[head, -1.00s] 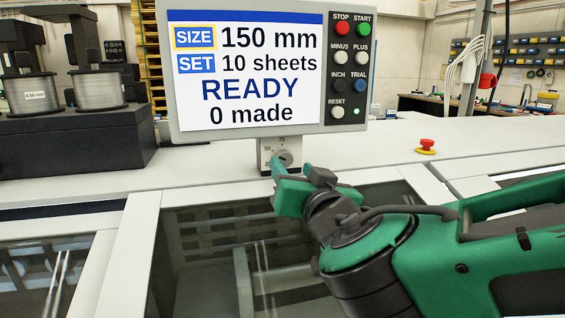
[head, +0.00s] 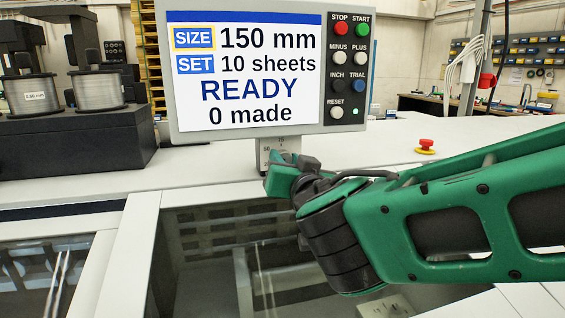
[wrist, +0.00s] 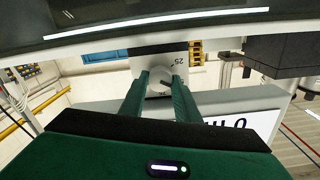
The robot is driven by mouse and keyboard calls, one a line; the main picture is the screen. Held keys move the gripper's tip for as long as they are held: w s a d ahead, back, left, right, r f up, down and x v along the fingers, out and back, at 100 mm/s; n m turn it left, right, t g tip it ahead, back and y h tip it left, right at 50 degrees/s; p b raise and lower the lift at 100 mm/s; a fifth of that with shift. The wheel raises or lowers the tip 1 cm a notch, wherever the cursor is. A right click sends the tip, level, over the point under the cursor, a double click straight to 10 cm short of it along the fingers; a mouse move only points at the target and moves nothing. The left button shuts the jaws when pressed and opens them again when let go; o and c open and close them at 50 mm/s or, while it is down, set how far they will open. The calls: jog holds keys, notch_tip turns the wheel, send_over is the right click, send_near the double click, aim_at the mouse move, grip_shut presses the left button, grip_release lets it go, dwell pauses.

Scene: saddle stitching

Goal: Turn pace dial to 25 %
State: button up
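The pace dial is a small round grey knob (wrist: 160,83) on a pale scale plate (head: 288,145) below the display. In the wrist view the picture is upside down. My two green fingers flank the knob closely, one on each side, and appear to hold it. A mark reading 25 shows upside down near the knob. I cannot make out where the knob's pointer stands.
The display (head: 245,75) reads READY, 150 mm, 10 sheets, 0 made. Its button panel (head: 350,70) is at its right. A red emergency button (head: 425,146) stands on the white machine top to the right. Wire spools (head: 98,88) stand at the left.

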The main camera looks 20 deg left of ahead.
jog(key=shift+s+a+f, duration=0.1)
jog(key=shift+a, duration=0.25)
jog(key=shift+d, duration=0.2)
jog(key=shift+d+n, duration=0.1)
jog(key=shift+n, duration=0.3)
jog(key=n, duration=1.1)
jog(key=shift+s, duration=0.1)
jog(key=o, duration=1)
jog(key=shift+o, duration=0.2)
